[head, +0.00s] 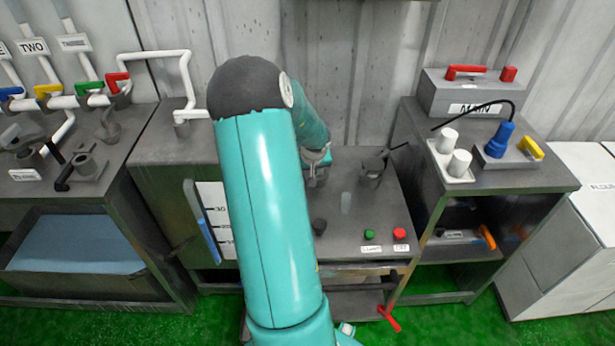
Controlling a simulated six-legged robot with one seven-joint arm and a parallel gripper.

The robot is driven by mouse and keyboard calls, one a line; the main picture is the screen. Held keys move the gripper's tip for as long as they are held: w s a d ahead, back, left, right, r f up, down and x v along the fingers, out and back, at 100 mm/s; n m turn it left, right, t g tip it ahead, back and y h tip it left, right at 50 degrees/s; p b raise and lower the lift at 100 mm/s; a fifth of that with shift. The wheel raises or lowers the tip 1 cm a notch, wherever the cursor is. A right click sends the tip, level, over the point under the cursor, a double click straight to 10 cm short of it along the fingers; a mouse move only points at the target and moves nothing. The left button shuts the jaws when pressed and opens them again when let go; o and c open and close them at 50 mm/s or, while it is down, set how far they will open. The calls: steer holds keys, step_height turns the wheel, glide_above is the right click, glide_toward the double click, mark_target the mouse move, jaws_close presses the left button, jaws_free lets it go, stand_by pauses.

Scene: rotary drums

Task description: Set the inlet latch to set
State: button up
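My teal arm reaches over the middle grey bench (345,235) and hides much of its left side. The end of the arm, with my gripper (317,172), is low over the back of this bench. It is small and partly hidden, so I cannot tell whether its fingers are open or shut, or whether it touches anything. A dark grey fitting (373,168) with a thin lever stands on the bench to the right of my gripper. No part is readably labelled as the inlet latch, so I cannot tell which one it is.
A green button (369,234) and a red button (399,234) sit at the bench front. A level gauge (213,220) is on its left face. Coloured valve handles (88,88) and white pipes are at left. The right bench (490,178) holds white cylinders (459,163) and a blue plug (499,139).

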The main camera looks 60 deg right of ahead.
mark_target(307, 177)
steer(key=x, duration=0.5)
steer(key=shift+d+f, duration=0.1)
jaws_close()
